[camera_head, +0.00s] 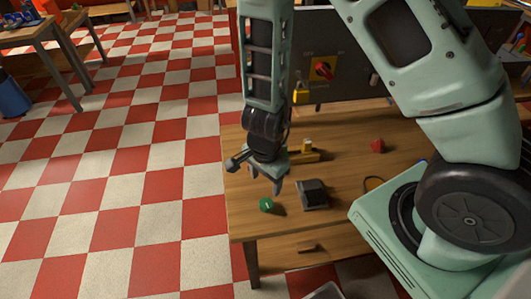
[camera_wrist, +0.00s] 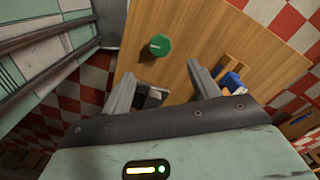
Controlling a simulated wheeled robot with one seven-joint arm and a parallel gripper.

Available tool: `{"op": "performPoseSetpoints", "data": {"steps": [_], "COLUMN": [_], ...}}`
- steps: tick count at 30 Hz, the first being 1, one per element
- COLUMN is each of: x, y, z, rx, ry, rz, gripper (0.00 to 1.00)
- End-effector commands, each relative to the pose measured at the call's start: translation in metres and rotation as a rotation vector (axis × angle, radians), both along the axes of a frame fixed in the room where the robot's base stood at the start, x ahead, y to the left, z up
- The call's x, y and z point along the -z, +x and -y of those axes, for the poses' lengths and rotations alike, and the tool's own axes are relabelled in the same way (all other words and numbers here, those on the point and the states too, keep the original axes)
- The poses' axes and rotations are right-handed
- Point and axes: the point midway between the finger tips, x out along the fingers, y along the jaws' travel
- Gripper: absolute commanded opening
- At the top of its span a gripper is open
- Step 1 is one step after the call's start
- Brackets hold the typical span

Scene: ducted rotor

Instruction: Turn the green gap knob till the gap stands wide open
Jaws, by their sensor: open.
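The green knob (camera_head: 266,205) is a small round piece with a pale line on its top. It sits on the wooden table near the left front corner. It also shows in the wrist view (camera_wrist: 160,45), beyond my fingertips. My gripper (camera_head: 278,187) hangs above the table with its fingers pointing down, just above and behind the knob. In the wrist view my gripper (camera_wrist: 160,75) has its fingers apart with nothing held, and the knob is not between them. A dark box (camera_head: 314,193) with a grey base stands right of the knob. I cannot make out the gap itself.
A yellow block piece (camera_head: 306,150) lies behind my gripper. A red knob-like piece (camera_head: 377,146) is farther right.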

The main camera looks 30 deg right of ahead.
Motion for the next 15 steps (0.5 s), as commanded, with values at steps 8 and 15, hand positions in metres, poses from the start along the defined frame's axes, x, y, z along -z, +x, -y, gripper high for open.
{"op": "performPoseSetpoints", "data": {"steps": [8, 15], "x": [-0.048, -0.061], "y": [0.000, 0.000], "z": [0.000, 0.000], "rx": [-0.001, 0.001], "ry": [-0.001, -0.001], "rz": [0.003, 0.000], "gripper": [0.61, 0.61]}}
